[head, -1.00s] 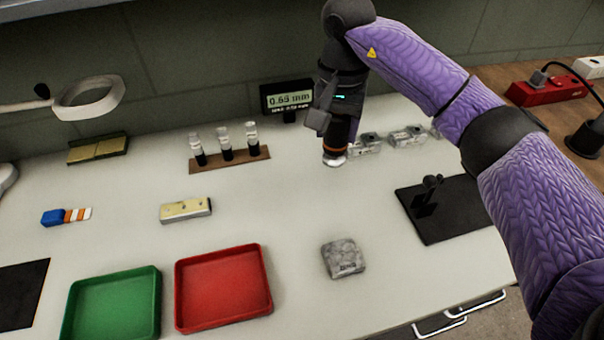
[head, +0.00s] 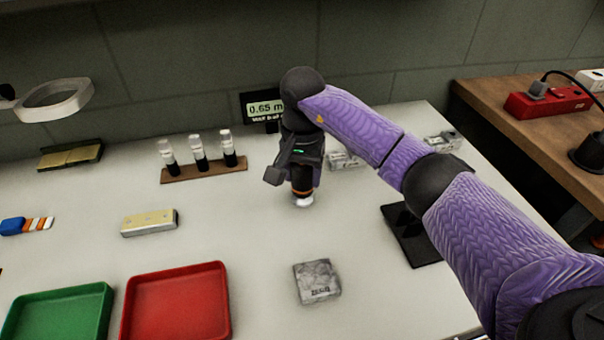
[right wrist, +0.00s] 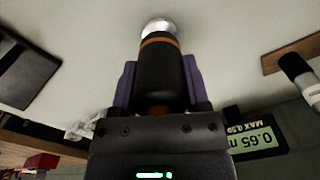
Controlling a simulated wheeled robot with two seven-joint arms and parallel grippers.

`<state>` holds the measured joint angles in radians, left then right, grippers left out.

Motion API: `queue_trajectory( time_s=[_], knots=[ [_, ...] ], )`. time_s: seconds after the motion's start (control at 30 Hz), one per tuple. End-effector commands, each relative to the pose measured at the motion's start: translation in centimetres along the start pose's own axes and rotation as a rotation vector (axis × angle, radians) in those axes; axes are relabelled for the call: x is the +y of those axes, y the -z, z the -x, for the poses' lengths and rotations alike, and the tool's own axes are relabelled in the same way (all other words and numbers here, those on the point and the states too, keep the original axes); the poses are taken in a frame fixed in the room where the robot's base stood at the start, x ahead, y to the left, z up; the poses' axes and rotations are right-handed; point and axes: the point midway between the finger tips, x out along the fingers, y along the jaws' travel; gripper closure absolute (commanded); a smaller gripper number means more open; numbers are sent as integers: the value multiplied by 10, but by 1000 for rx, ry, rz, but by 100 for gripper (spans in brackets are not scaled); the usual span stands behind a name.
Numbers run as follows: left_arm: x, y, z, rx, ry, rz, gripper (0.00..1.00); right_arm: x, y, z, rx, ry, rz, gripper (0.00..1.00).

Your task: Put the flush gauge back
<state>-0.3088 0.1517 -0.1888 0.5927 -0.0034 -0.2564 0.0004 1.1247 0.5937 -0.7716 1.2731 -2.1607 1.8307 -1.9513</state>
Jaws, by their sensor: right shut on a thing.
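My right gripper (head: 300,165) is shut on the flush gauge (right wrist: 160,75), a dark cylinder with an orange ring and a silvery tip. In the head view the gauge (head: 302,188) points down over the white bench, left of the black stand. I cannot tell whether its tip touches the bench. The black stand's base (head: 408,238) lies at the right, and my right arm hides its upright part. The display (head: 262,108) behind the gripper reads 0.65 and is partly hidden. My left gripper is not in view.
A rack (head: 205,170) with three small bottles stands left of the gripper. A grey block (head: 317,281) lies in front. Red (head: 177,305) and green (head: 58,318) trays are at front left. Clear blocks (head: 345,160) lie behind. The bench between the gripper and grey block is clear.

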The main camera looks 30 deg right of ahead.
Motion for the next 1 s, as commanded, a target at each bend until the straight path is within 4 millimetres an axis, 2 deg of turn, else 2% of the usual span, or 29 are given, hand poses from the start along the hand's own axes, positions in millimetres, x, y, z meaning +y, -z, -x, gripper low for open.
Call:
queue_trajectory(
  time_s=[0.13, 0.17, 0.3, 0.57, 0.67, 0.9, 1.0],
  knots=[
    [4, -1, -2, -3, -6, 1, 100, 0, 0, -3, 0, 1, 0, 100],
    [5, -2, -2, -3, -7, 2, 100, 0, 0, -3, 0, 1, 0, 36],
    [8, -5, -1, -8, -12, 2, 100, 0, 0, -2, 0, 1, 0, 7],
    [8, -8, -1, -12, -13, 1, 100, 0, 0, -2, 0, 1, 0, 5],
    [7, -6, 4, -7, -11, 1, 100, 0, 0, 9, 2, 2, 0, 5],
    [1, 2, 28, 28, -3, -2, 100, 0, 0, 79, 5, 5, 0, 5],
    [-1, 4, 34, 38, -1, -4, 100, 0, 0, 101, 3, 3, -1, 5]
  ],
)
